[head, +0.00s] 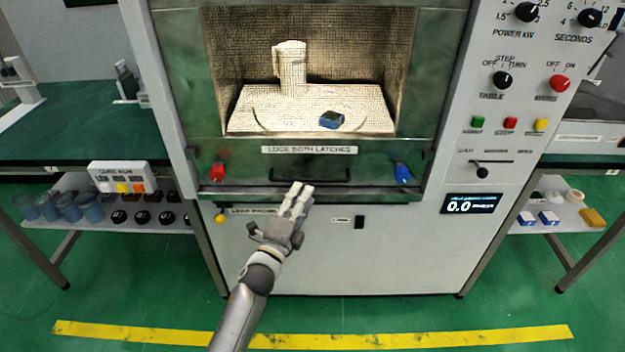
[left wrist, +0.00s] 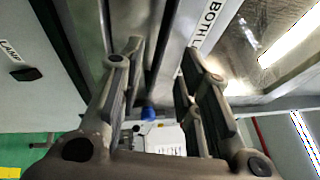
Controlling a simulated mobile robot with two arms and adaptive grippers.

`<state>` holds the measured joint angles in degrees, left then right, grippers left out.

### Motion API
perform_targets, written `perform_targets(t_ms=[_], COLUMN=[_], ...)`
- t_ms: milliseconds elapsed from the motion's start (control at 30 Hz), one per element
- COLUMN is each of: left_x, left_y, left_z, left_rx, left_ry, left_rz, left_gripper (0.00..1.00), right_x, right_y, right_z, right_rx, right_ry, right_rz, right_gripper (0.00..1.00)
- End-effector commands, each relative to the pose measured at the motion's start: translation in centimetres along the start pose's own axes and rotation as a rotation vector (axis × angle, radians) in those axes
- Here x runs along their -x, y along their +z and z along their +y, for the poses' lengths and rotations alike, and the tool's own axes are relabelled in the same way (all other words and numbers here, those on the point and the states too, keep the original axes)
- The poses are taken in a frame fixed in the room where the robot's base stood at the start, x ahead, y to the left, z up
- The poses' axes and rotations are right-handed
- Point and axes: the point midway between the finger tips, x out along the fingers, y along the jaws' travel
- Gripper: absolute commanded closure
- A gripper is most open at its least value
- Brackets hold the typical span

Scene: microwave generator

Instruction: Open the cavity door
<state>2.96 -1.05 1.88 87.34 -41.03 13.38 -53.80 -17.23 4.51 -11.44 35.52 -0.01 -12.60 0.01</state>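The cavity door (head: 262,165) is shut on the front of the large machine. A mesh window shows the lit inside. A dark bar handle (head: 335,175) runs under the label "LOCK BOTH LATCHES". A red latch (head: 217,172) sits at the door's lower left and a blue latch (head: 402,173) at its lower right. Contact with the handle cannot be told. My right gripper is not in view.
Inside the cavity are a pale jug (head: 291,68) and a blue block (head: 331,120). A control panel (head: 505,100) stands right of the door. Side tables with low shelves (head: 180,228) flank the machine. The green floor in front is clear, with a yellow line (head: 310,340).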

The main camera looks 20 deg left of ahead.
Motion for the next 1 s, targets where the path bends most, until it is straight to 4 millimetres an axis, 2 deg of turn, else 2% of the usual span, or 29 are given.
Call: perform_targets(t_ms=[33, 200, 400, 833, 1000], left_x=[-1.1, -3.7, -5.6, -6.3, -6.3], left_y=[0.0, 0.0, -0.1, 0.0, 0.0], left_z=[-0.2, -0.1, 0.1, 0.1, 0.1], left_rx=[0.0, 0.001, 0.002, 0.003, 0.003], left_ry=[-0.002, 0.0, 0.001, 0.002, 0.002], left_rz=[0.0, 0.0, 0.0, 0.0, 0.0], left_gripper=[0.68, 0.68, 0.68, 0.68, 0.9], right_x=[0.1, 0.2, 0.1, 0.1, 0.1], right_y=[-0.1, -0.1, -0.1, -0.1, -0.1], right_z=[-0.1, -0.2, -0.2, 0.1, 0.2], right_rx=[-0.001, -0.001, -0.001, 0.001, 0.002], right_ry=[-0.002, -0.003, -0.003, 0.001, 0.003], right_rz=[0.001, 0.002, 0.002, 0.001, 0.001], right_gripper=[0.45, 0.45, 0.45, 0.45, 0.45])
